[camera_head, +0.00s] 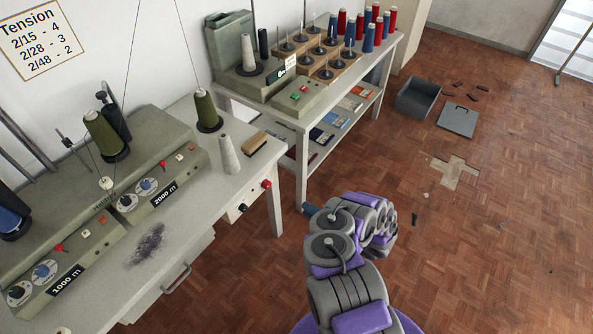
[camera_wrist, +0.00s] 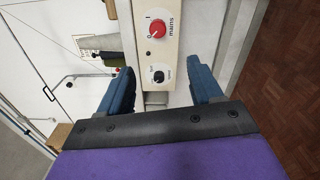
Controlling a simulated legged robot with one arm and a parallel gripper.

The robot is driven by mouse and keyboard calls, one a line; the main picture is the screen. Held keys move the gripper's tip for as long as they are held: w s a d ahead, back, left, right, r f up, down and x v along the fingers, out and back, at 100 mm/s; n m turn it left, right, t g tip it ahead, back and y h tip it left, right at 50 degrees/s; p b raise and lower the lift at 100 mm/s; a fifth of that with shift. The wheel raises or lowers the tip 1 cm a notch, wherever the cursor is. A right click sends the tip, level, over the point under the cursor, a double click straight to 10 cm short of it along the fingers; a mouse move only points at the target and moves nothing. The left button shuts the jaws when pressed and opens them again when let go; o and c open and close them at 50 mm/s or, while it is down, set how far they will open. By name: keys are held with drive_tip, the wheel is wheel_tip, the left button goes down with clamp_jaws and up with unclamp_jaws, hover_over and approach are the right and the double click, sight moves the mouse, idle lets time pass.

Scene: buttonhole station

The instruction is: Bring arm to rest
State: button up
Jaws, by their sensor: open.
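My gripper (camera_wrist: 170,88) shows in the wrist view with its two blue fingers spread apart and nothing between them. Beyond the fingers is a cream switch panel (camera_wrist: 172,60) with a red mains knob (camera_wrist: 157,28) and a smaller black knob (camera_wrist: 159,76). In the head view my purple and grey arm is folded at the bottom centre, over the floor. A small blue part of my gripper (camera_head: 309,209) shows at the arm's left, near the end of the front table. The fingertips are too small to make out there, and whether they touch anything cannot be told.
The front table (camera_head: 200,235) holds winding units, a green cone (camera_head: 207,110), a white cone (camera_head: 228,155) and a brush (camera_head: 255,143). A second table (camera_head: 350,70) behind carries several red and blue cones. A grey box (camera_head: 417,97) and its lid (camera_head: 457,120) lie on the floor. Floor at right is mostly clear.

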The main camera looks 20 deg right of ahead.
drive_tip(key=w+a+r+m+h, duration=0.2)
drive_tip(key=w+r+m+h, duration=0.15)
drive_tip(key=w+r, duration=0.4)
drive_tip(key=w+a+r+m+h, duration=0.15)
drive_tip(key=w+r+m, duration=0.3)
drive_tip(key=w, duration=0.55)
drive_tip(key=s+a+r+m+g+h, duration=0.1)
drive_tip(key=a+r+m+g+h, duration=0.3)
drive_tip(key=r, duration=1)
drive_tip(key=s+a+r+m+g, duration=0.1)
drive_tip(key=s+r+m+g, duration=0.3)
drive_tip(key=s, duration=1.4)
drive_tip(key=s+a+r+m+g+h, duration=0.1)
drive_tip(key=s+r+m+g, duration=0.3)
drive_tip(key=s, duration=1.4)
drive_tip(key=s+a+r+m+g, duration=0.1)
drive_tip(key=s+r+m+g, duration=0.3)
drive_tip(key=s, duration=1.4)
wheel_tip(320, 180, up, 6)
drive_tip(key=m, duration=0.3)
drive_tip(key=shift+f+g+h, duration=0.15)
drive_tip(key=shift+g+h, duration=0.15)
drive_tip(key=shift+a, duration=0.1)
